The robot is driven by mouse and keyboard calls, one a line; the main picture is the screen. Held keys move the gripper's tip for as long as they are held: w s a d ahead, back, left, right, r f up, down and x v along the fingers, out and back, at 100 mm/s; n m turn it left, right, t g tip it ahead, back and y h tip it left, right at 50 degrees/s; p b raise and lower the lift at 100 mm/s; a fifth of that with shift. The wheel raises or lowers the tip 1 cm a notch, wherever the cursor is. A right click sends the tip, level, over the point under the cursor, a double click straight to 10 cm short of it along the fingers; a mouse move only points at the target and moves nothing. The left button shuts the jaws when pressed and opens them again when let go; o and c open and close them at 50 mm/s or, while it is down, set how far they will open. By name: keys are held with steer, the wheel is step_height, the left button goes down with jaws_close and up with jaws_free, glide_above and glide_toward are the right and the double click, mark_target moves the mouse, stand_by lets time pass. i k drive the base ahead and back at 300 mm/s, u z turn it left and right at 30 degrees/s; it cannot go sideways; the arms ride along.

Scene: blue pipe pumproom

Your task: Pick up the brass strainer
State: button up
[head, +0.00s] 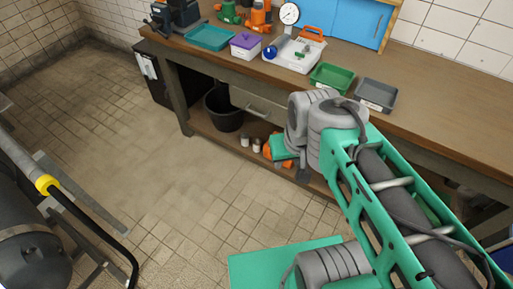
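I cannot make out a brass strainer in the head view. A white tray (282,58) on the workbench holds a blue round item, a small green item and other small parts too small to name. My arm reaches over the bench's front edge from the lower right. My gripper (284,150) shows only in part, as teal and dark pieces below the wrist, in front of the lower shelf. Its fingers are not clear, and I see nothing held in it. My arm hides part of the bench front and shelf.
The wooden workbench (450,110) carries a teal tray (208,37), a purple-lidded box (245,43), a green bin (332,77), a grey bin (377,95) and a gauge (289,13). A black bucket (222,108) stands beneath.

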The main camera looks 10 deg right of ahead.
mark_target(256, 142)
steer(key=u, duration=0.45)
steer(key=i, duration=0.4)
steer(key=u, duration=0.95)
steer(key=i, duration=1.85)
steer(key=z, duration=0.2)
